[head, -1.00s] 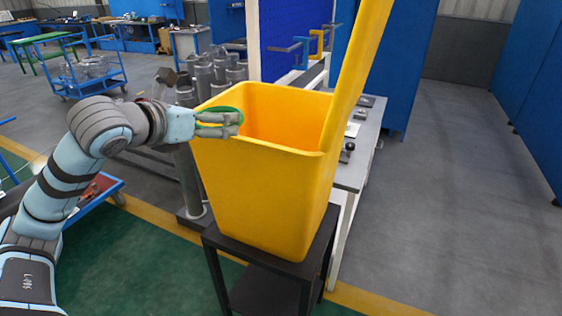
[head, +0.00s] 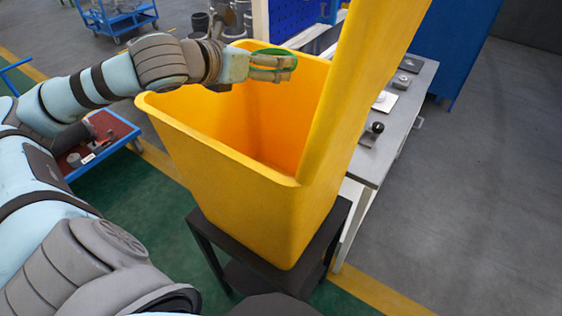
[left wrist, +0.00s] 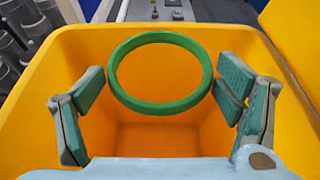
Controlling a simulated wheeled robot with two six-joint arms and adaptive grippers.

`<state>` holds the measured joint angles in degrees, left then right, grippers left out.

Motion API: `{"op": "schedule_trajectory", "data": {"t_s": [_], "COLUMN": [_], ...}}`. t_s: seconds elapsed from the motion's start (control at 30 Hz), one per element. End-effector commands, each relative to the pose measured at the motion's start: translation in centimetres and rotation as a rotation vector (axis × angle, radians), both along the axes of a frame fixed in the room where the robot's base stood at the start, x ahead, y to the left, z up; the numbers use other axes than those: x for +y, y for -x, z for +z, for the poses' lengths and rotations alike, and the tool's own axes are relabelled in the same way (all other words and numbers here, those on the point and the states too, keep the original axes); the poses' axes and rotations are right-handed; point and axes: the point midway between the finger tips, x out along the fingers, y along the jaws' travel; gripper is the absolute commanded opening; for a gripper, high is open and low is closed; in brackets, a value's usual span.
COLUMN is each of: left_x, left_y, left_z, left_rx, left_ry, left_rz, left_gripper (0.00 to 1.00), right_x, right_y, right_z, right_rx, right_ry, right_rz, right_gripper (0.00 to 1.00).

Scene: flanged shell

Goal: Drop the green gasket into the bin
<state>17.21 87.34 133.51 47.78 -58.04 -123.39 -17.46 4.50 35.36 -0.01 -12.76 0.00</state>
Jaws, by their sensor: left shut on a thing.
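The green gasket (head: 273,52) is a ring held in my left gripper (head: 284,68). In the left wrist view the gasket (left wrist: 118,88) sits between the finger pads of the left gripper (left wrist: 160,90), which close on its outer sides. The yellow bin (head: 230,178) stands open with its tall lid or back panel raised at the right. The gripper and gasket are over the bin's opening, near its far rim. In the left wrist view the inside of the bin (left wrist: 160,137) shows below the ring. My right gripper is not in view.
The bin stands on a dark stand (head: 335,222). A grey workbench (head: 375,150) with small parts is to its right. A red and blue cart (head: 105,145) is at the left, a blue cabinet (head: 455,45) at the back. The floor at the right is clear.

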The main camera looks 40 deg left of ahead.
Motion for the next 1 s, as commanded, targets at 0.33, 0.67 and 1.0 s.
{"op": "schedule_trajectory", "data": {"t_s": [0.33, 0.67, 1.0], "left_x": [0.6, 0.5, 0.6], "left_y": [-0.4, -0.3, -0.3], "left_z": [-4.3, -4.1, -3.8], "left_rx": [0.015, 0.017, 0.018], "left_ry": [-0.013, -0.014, -0.016], "left_rz": [0.001, -0.005, -0.003], "left_gripper": [0.57, 1.00, 1.00], "right_x": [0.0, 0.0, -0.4], "right_y": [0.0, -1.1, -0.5], "right_z": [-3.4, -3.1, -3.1], "right_rx": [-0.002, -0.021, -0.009], "right_ry": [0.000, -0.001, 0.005], "right_rz": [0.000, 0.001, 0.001], "right_gripper": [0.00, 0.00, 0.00]}}
